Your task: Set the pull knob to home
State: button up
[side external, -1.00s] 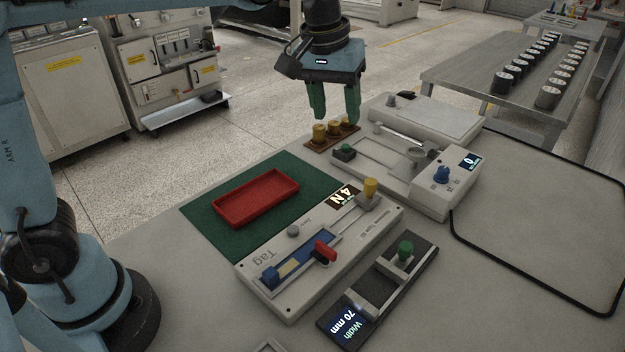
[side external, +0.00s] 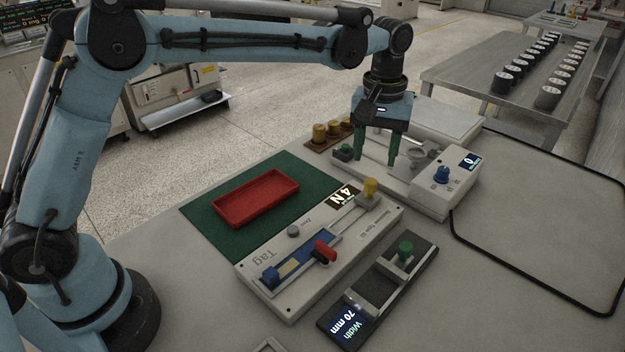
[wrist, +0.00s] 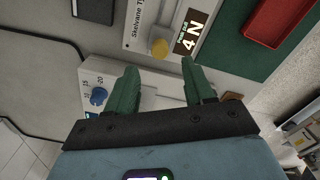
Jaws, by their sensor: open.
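The tag tester (side external: 318,262) is a pale box with a display reading 4 N. A yellow knob (side external: 370,187), which looks like the pull knob, stands on a grey block at the upper right end of its slide rods. The yellow knob also shows in the wrist view (wrist: 159,47), beyond and between my fingertips. My gripper (side external: 376,161) points down with green fingers apart and empty, behind the knob and not touching it. In the wrist view my gripper (wrist: 160,78) is open, with part of the neighbouring device below the fingers.
A red tray (side external: 256,198) lies on a green mat (side external: 215,227) left of the tester. A device with a blue dial (side external: 441,174) stands behind right. A width gauge (side external: 375,290) with a green knob reads 70 mm in front. Brass weights (side external: 320,133) stand behind.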

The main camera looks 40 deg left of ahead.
aim_at(371, 181)
jog(key=shift+f, duration=3.15)
grip_shut()
